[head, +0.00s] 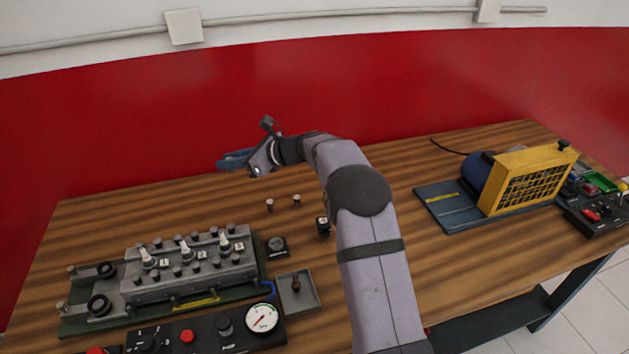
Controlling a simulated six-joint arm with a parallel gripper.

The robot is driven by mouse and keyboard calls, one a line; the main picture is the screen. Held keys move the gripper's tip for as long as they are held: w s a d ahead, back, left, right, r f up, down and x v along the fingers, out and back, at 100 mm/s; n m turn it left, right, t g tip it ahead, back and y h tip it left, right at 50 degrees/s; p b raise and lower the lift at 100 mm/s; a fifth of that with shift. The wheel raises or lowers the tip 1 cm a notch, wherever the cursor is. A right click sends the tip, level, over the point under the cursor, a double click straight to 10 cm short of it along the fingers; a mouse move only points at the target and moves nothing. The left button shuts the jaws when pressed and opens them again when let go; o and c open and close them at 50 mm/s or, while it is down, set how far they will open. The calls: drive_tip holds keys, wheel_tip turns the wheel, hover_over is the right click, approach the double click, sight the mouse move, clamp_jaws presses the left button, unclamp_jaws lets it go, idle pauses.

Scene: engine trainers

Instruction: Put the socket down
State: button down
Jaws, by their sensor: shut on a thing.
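My gripper (233,161) is at the end of my arm, high over the back left of the table, pointing left. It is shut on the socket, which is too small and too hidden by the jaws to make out. Two small metal cylinders, which look like sockets, stand on the wood below it: one on the left (270,205) and one on the right (297,200). A small dark holder (323,227) stands beside my arm. A square dark pad (277,246) with a round top lies to its left. A shallow grey tray (312,291) is in front.
An engine head (190,270) with several plugs and valves fills the front left. A control panel with a gauge (262,318) lies before it. A blue motor with a yellow guard (527,178) stands at right, near another panel (600,214).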

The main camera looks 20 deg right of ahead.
drive_tip(key=d+m+t+h+b, duration=0.4)
drive_tip(key=d+m+h+b, duration=0.1)
drive_tip(key=d, duration=1.5)
drive_tip(key=d+f+m+t+h, duration=0.1)
drive_tip(key=d+f+m+h, duration=0.3)
drive_tip(key=d+f, duration=0.25)
drive_tip(key=shift+s+d+f, duration=0.1)
drive_tip(key=shift+s+f, duration=0.05)
drive_tip(key=shift+f, duration=1.4)
drive_tip(key=shift+s+d+f, duration=0.1)
drive_tip(key=shift+f, duration=1.4)
drive_tip(key=shift+s+d+f, duration=0.1)
drive_tip(key=shift+s+f, duration=0.05)
drive_tip(key=shift+f, duration=1.4)
drive_tip(key=shift+f+b, duration=0.65)
drive_tip(key=shift+b, duration=0.1)
drive_tip(key=shift+s, duration=0.1)
